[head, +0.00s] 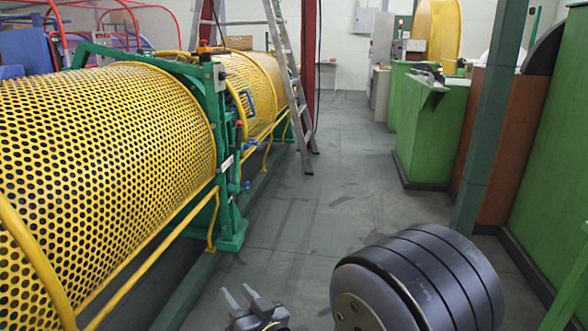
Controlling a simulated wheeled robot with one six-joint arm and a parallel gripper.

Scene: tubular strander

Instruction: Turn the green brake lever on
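A green frame (215,120) stands across the yellow perforated guard of the strander at left. A green bar (135,59) slopes along the top of this frame; I cannot tell for certain whether it is the brake lever or which position it is in.
Yellow rails (150,255) run along the near guard (110,145). A stepladder (287,75) stands beside the machine farther back. Green cabinets (433,125) and a green post (490,120) line the right side. The grey floor aisle (325,185) between is clear.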

